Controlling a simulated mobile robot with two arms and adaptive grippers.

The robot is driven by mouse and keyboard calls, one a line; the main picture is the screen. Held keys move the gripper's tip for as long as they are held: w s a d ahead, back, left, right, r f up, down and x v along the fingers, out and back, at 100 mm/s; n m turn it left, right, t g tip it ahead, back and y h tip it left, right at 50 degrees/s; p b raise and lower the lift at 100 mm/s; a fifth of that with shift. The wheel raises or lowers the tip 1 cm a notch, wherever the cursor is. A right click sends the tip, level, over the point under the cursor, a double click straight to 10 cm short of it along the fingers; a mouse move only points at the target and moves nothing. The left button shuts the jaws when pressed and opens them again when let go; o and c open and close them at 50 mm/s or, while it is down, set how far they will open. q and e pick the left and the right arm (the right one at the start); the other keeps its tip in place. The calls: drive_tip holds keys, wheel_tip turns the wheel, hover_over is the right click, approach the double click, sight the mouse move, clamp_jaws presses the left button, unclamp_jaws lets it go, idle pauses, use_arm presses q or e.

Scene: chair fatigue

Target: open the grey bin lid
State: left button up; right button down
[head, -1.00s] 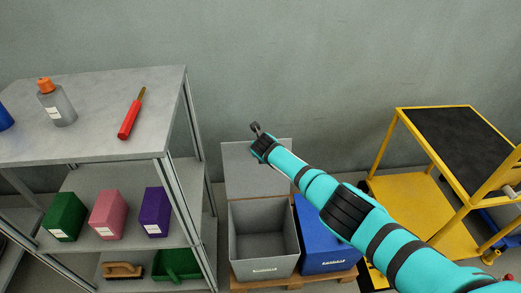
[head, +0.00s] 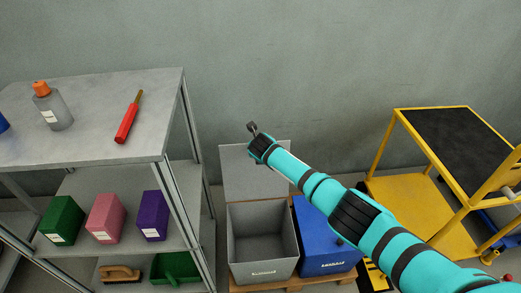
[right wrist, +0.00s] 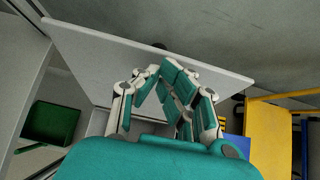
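The grey bin (head: 250,273) stands on a low wooden pallet, and its inside is visible and looks empty. Its grey lid (head: 242,178) stands raised at the bin's back edge, near the wall. My right arm reaches in from the right, and its gripper (head: 253,127) is at the lid's top edge. In the right wrist view the lid (right wrist: 95,60) is a wide pale panel beyond my right gripper (right wrist: 159,74). The fingertips look closed together in front of the panel, with nothing seen between them. My left gripper is not in view.
A blue bin (head: 325,255) with its lid down stands right beside the grey one. A grey shelf (head: 95,140) with a bottle, a red-handled tool and colored boxes is on the left. A yellow cart (head: 420,205) stands on the right.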

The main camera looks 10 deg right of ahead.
drive_tip(key=v, duration=1)
drive_tip(key=shift+s+d, duration=0.3)
drive_tip(key=shift+s, duration=0.1)
drive_tip(key=s+d+f+m+g+y, duration=0.1)
drive_tip(key=s+d+f+m+g, duration=0.15)
drive_tip(key=s+f+m, duration=1.05)
drive_tip(key=s+d+f+m+g, duration=0.25)
drive_tip(key=s+f+m, duration=0.8)
drive_tip(key=f, duration=0.55)
drive_tip(key=s+d+f+m+g, duration=0.1)
drive_tip(key=s+d+f+m, duration=0.2)
drive_tip(key=s, duration=0.4)
drive_tip(key=s+d+f+m, duration=0.3)
drive_tip(key=s+m, duration=0.1)
drive_tip(key=s, duration=0.4)
drive_tip(key=s+d+f+m+g, duration=0.1)
drive_tip(key=s+d+f+m, duration=0.2)
drive_tip(key=s, duration=0.4)
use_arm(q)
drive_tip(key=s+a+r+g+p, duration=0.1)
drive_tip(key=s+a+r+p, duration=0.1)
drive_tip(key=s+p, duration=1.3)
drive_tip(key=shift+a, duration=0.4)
use_arm(e)
drive_tip(key=s+d+r+g+h, duration=0.1)
drive_tip(key=s+d+r, duration=0.1)
drive_tip(key=s, duration=1.2)
drive_tip(key=shift+s+r, duration=0.3)
drive_tip(key=shift+s, duration=0.05)
